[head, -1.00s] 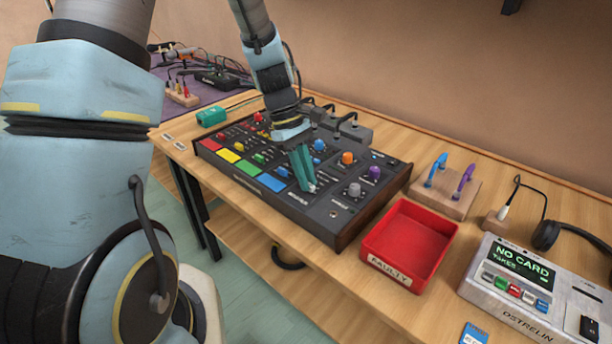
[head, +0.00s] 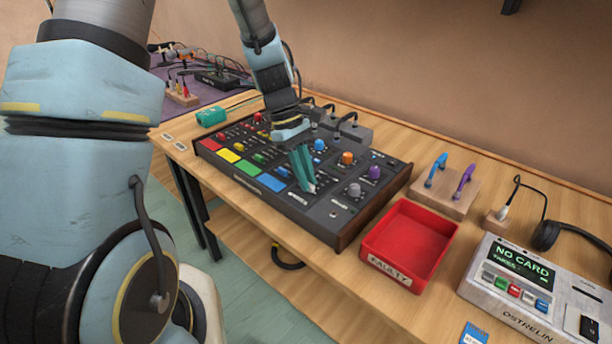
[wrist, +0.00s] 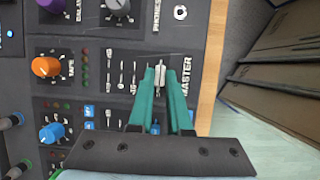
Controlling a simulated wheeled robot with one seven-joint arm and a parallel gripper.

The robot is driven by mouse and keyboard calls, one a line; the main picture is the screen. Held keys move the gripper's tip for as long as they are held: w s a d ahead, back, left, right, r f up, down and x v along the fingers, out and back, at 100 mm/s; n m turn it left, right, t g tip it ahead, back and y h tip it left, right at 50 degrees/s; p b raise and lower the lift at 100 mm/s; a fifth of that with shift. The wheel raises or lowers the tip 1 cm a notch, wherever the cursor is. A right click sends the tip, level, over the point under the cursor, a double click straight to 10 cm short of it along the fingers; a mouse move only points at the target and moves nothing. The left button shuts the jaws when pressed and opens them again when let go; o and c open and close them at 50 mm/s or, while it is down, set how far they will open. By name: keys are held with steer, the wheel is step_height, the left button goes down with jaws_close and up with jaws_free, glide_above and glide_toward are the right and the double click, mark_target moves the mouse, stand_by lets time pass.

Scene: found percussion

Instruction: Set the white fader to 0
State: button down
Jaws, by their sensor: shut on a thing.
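The mixing console (head: 330,221) lies on the wooden table with its dark panel facing up. My gripper (head: 312,187) points down at its front right part, with both teal fingertips low over the panel. In the wrist view my gripper (wrist: 161,72) is shut on the white fader (wrist: 160,76), beside the MASTER lettering. The pale cap shows between the fingertips, and the fingers hide part of its slot. The scale figures there are too small to read.
Smaller faders (wrist: 121,78) run beside the white one. Grey (head: 355,190), purple (head: 374,173) and orange (head: 348,158) knobs stand close to my gripper. A red FAULTY tray (head: 372,257) sits to the console's right. The bare table edge (wrist: 207,110) lies beyond the panel.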

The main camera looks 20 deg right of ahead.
mark_target(326, 180)
steer(key=w+d, duration=0.1)
steer(key=d+p, duration=0.1)
steer(key=d, duration=0.1)
steer(key=w+d, duration=0.1)
steer(key=shift+w+d+p, duration=0.3)
steer(key=shift+w+p, duration=0.05)
steer(key=shift+p, duration=0.05)
steer(key=c, duration=0.9)
jaws_free()
steer(key=shift+o, duration=0.2)
steer(key=b+v, duration=0.2)
steer(key=v, duration=0.9)
steer(key=shift+f, duration=0.1)
steer(key=s+a+m+t+y, duration=0.1)
steer(key=s+a+m+t, duration=0.1)
steer(key=a, duration=1.2)
steer(key=s+a+f+m+t+y, duration=0.1)
steer(key=s+a+m+t, duration=0.2)
steer(key=a, duration=1.1)
steer(key=shift+s+f+m, duration=0.2)
steer(key=shift+s+m, duration=0.45)
steer(key=shift+m, duration=0.35)
